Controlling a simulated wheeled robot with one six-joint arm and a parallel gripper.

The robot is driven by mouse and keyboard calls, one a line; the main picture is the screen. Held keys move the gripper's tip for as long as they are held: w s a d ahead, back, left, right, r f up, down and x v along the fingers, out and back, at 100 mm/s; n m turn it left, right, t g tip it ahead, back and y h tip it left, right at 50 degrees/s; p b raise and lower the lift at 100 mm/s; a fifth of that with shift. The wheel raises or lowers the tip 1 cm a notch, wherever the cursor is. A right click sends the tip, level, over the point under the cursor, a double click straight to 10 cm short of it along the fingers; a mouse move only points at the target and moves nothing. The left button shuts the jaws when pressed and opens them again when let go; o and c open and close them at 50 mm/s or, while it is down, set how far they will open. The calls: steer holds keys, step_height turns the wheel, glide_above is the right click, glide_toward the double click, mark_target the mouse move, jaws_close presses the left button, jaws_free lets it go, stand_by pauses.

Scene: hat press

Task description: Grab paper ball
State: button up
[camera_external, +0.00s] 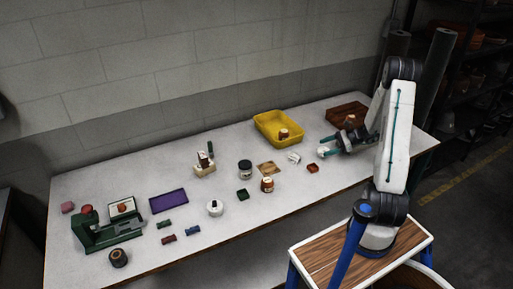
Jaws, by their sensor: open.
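A small pale lump (323,152), which looks like the paper ball, shows right at the fingertips of my gripper (326,146). My gripper reaches in from the right, low over the table, with its teal fingers apart and pointing left. I cannot tell whether the lump lies between the fingers or touches one of them. Another small white object (294,157) lies on the table to the left of the fingertips, clear of them; its exact kind is too small to tell.
A yellow bin (262,124) with an object inside stands behind, left of my gripper. A brown wooden box (345,109) is behind it. A small red tray (312,169) and an orange-brown jar (267,184) are in front.

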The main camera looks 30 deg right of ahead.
mark_target(321, 152)
step_height(321, 152, down, 3)
steer(key=x, duration=0.3)
steer(key=shift+r, duration=0.1)
steer(key=c, duration=1)
steer(key=shift+c, duration=0.2)
steer(key=shift+r, duration=0.1)
